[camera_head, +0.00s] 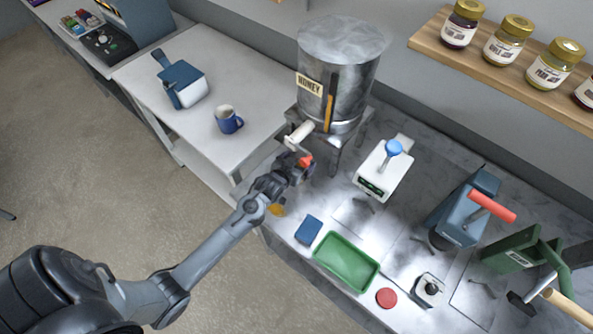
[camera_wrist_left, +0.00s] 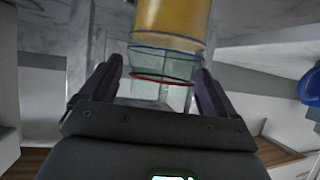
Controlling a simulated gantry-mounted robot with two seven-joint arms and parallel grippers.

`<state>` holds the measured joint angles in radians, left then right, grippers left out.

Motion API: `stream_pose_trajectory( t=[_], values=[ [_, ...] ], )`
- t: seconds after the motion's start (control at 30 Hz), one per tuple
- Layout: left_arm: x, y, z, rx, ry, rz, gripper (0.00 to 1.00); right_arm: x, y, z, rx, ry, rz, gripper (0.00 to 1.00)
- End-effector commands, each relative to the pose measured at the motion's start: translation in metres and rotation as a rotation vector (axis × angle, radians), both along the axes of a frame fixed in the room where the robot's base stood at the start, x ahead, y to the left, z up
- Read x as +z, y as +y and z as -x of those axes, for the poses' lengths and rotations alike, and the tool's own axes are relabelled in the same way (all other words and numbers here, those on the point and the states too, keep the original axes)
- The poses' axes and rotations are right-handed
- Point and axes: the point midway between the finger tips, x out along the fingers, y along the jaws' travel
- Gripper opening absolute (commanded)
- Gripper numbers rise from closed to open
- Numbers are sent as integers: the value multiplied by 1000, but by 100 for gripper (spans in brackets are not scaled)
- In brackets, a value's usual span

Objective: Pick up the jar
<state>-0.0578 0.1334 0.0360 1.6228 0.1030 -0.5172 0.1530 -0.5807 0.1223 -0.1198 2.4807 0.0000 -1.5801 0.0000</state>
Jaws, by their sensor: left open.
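The jar (camera_wrist_left: 170,20) shows in the left wrist view, with amber contents in one part and a clear section marked by a blue ring and a red ring. My left gripper (camera_wrist_left: 162,92) is open, with one finger on each side of the jar's clear end; I cannot tell whether they touch it. In the head view my left gripper (camera_head: 293,167) is close to the tap of the honey tank (camera_head: 345,70). A small amber part of the jar (camera_head: 277,209) shows below it; the rest is hidden by the gripper. My right gripper is out of view.
A blue mug (camera_head: 228,120) stands on the white table left of the tank. A green tray (camera_head: 346,262), a blue block (camera_head: 308,230) and a red disc (camera_head: 386,298) lie along the counter's front. A white device (camera_head: 384,172) stands right of the tank.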

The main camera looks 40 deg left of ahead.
Motion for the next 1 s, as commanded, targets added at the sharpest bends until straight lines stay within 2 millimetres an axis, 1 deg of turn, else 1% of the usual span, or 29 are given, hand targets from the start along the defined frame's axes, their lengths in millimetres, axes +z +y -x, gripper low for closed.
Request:
stream_pose_trajectory(
  t=[0.1, 0.33, 0.8, 1.0],
  values=[
    [-3, 1, -5, 0, 1, 0, 89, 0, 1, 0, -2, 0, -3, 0],
    [-3, 1, -5, 0, 0, 0, 89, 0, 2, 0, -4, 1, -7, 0],
    [-3, 1, -5, 0, 1, 0, 18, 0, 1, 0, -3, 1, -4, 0],
    [-2, 1, -5, 0, -1, 0, 17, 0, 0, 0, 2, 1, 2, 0]
  ],
)
